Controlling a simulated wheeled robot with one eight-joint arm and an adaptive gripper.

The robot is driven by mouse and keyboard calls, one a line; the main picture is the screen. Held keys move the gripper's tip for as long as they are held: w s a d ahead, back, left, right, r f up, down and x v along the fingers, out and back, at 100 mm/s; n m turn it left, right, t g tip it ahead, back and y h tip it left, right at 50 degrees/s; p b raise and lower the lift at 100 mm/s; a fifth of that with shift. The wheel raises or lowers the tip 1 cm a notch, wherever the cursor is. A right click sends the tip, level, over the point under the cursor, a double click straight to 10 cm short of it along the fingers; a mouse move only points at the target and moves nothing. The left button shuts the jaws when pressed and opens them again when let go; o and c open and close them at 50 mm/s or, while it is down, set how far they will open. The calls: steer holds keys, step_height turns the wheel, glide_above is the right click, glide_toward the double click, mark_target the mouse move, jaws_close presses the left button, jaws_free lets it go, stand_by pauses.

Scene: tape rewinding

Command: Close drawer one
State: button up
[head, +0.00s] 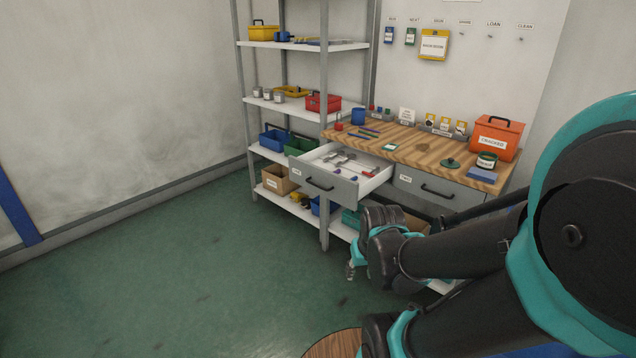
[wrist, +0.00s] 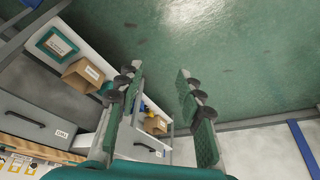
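The left drawer (head: 322,187) of the workbench stands pulled open in the head view, with small tools and red and blue parts inside. Its grey front has a dark handle and a small label too small to read. The right drawer (head: 440,189) is shut. My gripper (head: 354,268) is in front of and below the drawers, apart from them. In the wrist view my gripper (wrist: 160,76) has its two fingers spread with nothing between them. The open drawer front (wrist: 150,146) shows partly behind one finger, and the shut drawer (wrist: 30,122) is at the left.
The wooden benchtop (head: 400,146) carries an orange toolbox (head: 497,137), a blue cup (head: 358,116) and small items. A shelf rack (head: 324,60) with bins stands to the left. Below the bench is a lower shelf with a cardboard box (wrist: 83,72). The green floor (head: 180,270) is clear.

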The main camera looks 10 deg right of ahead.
steer(key=shift+c, duration=1.2)
steer(key=w+n, duration=0.2)
steer(key=w+d+r+n+h, duration=0.1)
steer(key=w+n, duration=0.1)
steer(key=w, duration=0.1)
steer(key=w+r+n, duration=0.1)
steer(key=w, duration=0.2)
steer(key=shift+w+d+r+n+h, duration=0.2)
steer(key=shift+d+n+h, duration=0.1)
steer(key=shift+n, duration=0.1)
jaws_close()
steer(key=w+r+n+h, duration=0.1)
steer(key=w+n+h, duration=0.1)
steer(key=w+n, duration=0.55)
steer(key=n+t+h, duration=0.2)
steer(key=n+h, duration=0.2)
steer(key=n, duration=0.9)
glide_toward(349, 197)
steer(key=x, duration=0.5)
steer(key=shift+s+a+f, duration=0.1)
steer(key=shift+s+f, duration=0.15)
steer(key=shift+f, duration=0.05)
steer(key=shift+w+d, duration=0.4)
steer(key=shift+d, duration=0.05)
